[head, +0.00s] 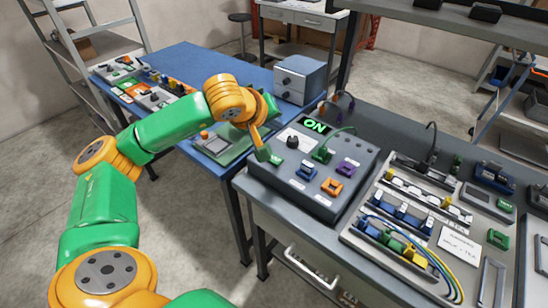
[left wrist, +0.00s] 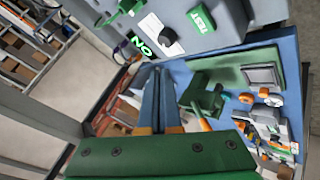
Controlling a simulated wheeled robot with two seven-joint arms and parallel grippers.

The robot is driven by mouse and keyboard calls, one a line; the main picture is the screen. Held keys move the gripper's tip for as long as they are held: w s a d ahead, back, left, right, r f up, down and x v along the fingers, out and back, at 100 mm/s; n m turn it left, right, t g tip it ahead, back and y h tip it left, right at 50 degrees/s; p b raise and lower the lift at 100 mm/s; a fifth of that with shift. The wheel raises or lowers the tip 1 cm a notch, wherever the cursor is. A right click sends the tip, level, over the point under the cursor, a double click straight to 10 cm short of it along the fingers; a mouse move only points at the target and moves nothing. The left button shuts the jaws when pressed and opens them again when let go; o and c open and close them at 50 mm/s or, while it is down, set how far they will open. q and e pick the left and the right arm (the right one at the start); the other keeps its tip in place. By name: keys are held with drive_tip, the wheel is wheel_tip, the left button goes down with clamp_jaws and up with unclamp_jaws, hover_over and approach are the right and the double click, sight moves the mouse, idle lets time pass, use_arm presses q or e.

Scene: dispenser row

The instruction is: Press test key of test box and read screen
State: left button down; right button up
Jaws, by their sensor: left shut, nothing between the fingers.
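The grey test box (head: 312,207) stands on the near corner of the right-hand bench. Its screen (head: 314,125) reads ON in green; it also shows, turned around, in the left wrist view (left wrist: 140,46). A black knob (head: 293,142) sits on a white plate. The green test key (head: 277,160), lettered TEST in the left wrist view (left wrist: 201,20), is at the box's left edge. My left gripper (head: 263,154) is shut and empty, its tips beside the key; I cannot tell whether they touch. In the left wrist view its fingers (left wrist: 157,72) lie together. My right gripper is out of view.
Blue, orange, purple and green plugs sit on the box's top. A rack of connectors and cables (head: 400,215) lies right of it. A blue table (head: 190,62) with a grey drawer box (head: 300,78) stands behind. A shelf overhangs the bench's back.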

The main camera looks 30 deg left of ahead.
sight(273, 161)
use_arm(q)
drive_tip(key=shift+a+r, duration=0.1)
drive_tip(key=shift+a, duration=0.3)
wheel_tip(273, 161, down, 8)
drive_tip(key=b, duration=0.6)
drive_tip(key=shift+b, duration=0.35)
drive_tip(key=shift+f+b, duration=0.4)
drive_tip(key=shift+f, duration=0.1)
drive_tip(key=shift+d+r, duration=0.1)
idle(0.8)
drive_tip(key=shift+f+b, duration=0.45)
